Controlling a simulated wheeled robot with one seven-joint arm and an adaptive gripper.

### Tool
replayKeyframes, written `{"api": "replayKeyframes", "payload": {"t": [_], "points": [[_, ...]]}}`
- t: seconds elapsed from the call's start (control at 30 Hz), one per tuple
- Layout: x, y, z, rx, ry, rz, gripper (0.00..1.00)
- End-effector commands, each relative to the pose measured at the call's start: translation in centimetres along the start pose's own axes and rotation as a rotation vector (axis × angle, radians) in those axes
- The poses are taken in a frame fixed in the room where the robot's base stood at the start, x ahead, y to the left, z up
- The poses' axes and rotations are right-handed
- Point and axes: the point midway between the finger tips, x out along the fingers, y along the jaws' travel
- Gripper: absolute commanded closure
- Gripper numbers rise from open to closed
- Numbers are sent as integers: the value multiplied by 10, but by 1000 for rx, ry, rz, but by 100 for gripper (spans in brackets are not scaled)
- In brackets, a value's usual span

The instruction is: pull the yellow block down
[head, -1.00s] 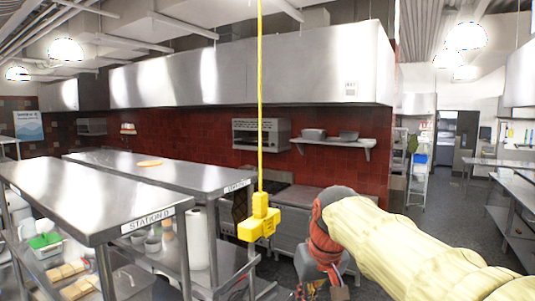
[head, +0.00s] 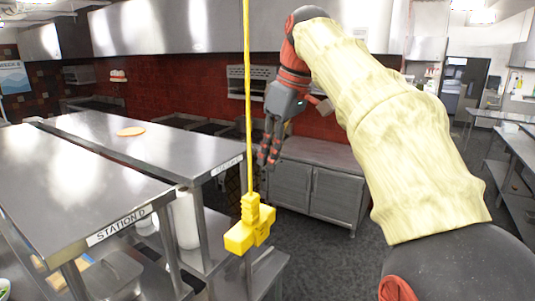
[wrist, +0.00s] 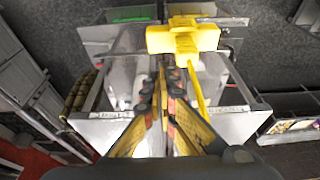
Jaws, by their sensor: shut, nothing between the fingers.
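The yellow block (head: 249,228) hangs at the lower end of a yellow cord (head: 247,100) that runs up out of the head view. It hangs in front of the steel tables. My gripper (head: 267,162) points downward, with its fingers together and empty. In the head view it is to the right of the cord and higher than the block. In the wrist view the block (wrist: 184,39) lies beyond the fingertips, up and slightly right, and the cord runs down to the right of my gripper (wrist: 161,65). I see no contact with the block.
A steel table labelled Station D (head: 90,195) stands on the left, with another behind it (head: 160,140) carrying a flat orange round item (head: 131,131). A steel cabinet (head: 318,190) stands against the red tiled wall. The dark floor (head: 325,245) at lower middle is clear.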

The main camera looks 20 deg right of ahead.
Motion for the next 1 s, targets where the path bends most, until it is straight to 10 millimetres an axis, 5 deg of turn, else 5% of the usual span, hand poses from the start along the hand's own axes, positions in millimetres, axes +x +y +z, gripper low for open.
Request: {"api": "replayKeyframes", "payload": {"t": [0.27, 0.63, 1.0], "points": [[24, -1, 3, -16, -3, -2, 100], [87, 0, 10, -14, -1, 0, 100], [112, 0, 13, -14, 0, 1, 100]]}}
